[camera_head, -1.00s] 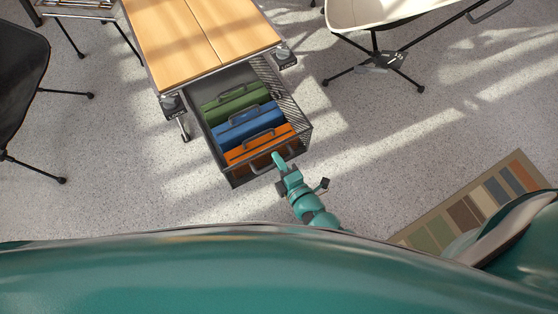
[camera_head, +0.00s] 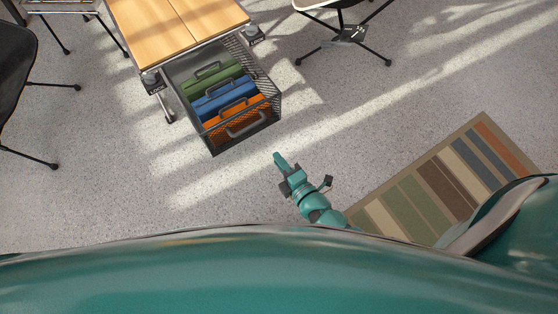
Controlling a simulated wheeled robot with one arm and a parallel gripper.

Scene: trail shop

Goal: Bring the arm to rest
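My teal gripper (camera_head: 280,161) is at the lower middle of the head view, over bare floor. It is apart from the drawer's front and nothing shows held in it. Its fingers look close together from above, but I cannot tell whether they are open or shut. The mesh drawer (camera_head: 229,142) is pulled out from under a wooden-topped table (camera_head: 180,25). In the drawer are a green case (camera_head: 212,81), a blue case (camera_head: 224,99) and an orange case (camera_head: 236,116), side by side. A grey handle sits on the drawer's front.
A striped rug (camera_head: 450,181) lies at the right. A dark chair (camera_head: 15,75) stands at the left, and a white chair's legs (camera_head: 345,35) stand at the top. Grey floor (camera_head: 330,115) is clear around my gripper and between drawer and rug.

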